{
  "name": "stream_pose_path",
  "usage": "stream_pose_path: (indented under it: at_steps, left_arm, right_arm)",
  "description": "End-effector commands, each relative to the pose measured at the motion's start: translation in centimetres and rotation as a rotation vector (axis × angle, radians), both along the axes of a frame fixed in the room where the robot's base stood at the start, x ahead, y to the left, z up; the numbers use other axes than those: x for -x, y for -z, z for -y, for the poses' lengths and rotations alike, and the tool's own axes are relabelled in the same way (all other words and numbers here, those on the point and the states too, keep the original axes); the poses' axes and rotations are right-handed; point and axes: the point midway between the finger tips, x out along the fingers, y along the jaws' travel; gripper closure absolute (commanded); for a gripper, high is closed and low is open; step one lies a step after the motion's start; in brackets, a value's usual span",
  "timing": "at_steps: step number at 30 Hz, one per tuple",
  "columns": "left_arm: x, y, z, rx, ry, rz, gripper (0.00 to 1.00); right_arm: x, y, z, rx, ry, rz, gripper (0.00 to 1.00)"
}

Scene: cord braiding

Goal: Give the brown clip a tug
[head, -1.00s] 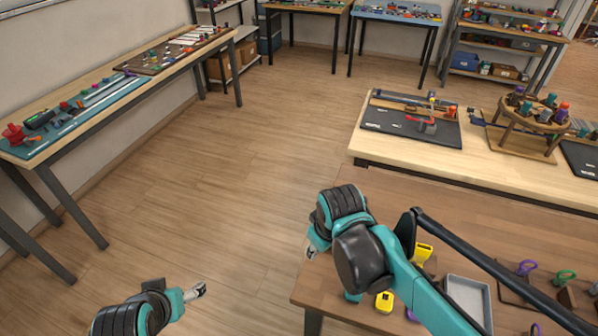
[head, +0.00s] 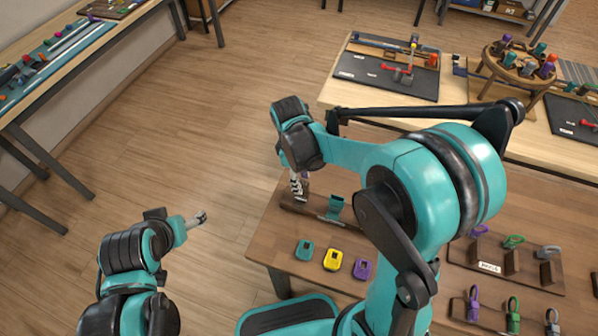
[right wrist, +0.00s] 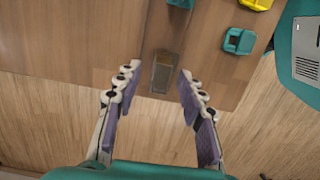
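My right gripper (right wrist: 157,72) is open in the right wrist view, its two purple-padded fingers spread apart. Between the fingertips lies a small brown piece (right wrist: 162,73), which looks like the brown clip, at the end of a dark wooden strip (right wrist: 162,38). I cannot tell whether the fingers touch it. In the head view the right gripper (head: 299,186) points down over the left end of the wooden strip (head: 325,217), and the brown clip cannot be made out there. My left gripper (head: 200,218) is over the floor at lower left, away from the table; its finger gap is unclear.
A teal clip (head: 335,207) stands on the same strip. A teal block (head: 304,250), a yellow block (head: 333,260) and a purple block (head: 362,268) lie along the brown table's (head: 265,240) front. Wooden holders with coloured loops (head: 513,262) stand at right. A lighter table (head: 340,96) is behind.

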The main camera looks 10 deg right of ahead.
Motion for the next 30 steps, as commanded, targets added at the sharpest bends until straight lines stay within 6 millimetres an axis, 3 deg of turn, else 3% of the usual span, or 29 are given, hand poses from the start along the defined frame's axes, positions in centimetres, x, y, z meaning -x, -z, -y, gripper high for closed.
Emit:
stream_pose_path:
  at_steps: [4, 13, 18, 22, 23, 24, 30]
  left_arm:
    - [-0.01, 0.47, 0.0, 0.0, 0.0, 0.0, 0.24]
    - [-0.01, 0.45, 0.0, 0.0, 0.0, 0.0, 0.24]
    - [-0.01, 0.45, 0.0, 0.0, 0.0, 0.0, 0.24]
    - [-0.01, 0.45, 0.0, 0.0, 0.0, 0.0, 0.24]
    - [-0.01, 0.45, 0.0, 0.0, 0.0, 0.0, 0.24]
    - [-0.01, 0.45, 0.0, 0.0, 0.0, 0.0, 0.24]
    - [-0.02, 0.45, 0.0, 0.0, 0.0, 0.0, 0.24]
  right_arm:
    - [0.07, 1.23, 0.13, 0.0, 0.001, 0.0, 0.6]
    - [0.11, 1.37, 0.15, -0.001, 0.001, 0.001, 0.6]
    - [0.1, 1.36, 0.14, -0.001, 0.001, 0.001, 1.0]
    - [0.1, 1.36, 0.14, -0.001, 0.001, 0.001, 1.0]
    - [0.1, 1.36, 0.14, -0.001, 0.001, 0.001, 0.93]
    - [0.1, 1.36, 0.14, -0.001, 0.001, 0.001, 1.0]
    - [0.11, 1.37, 0.14, -0.001, 0.001, 0.001, 1.0]
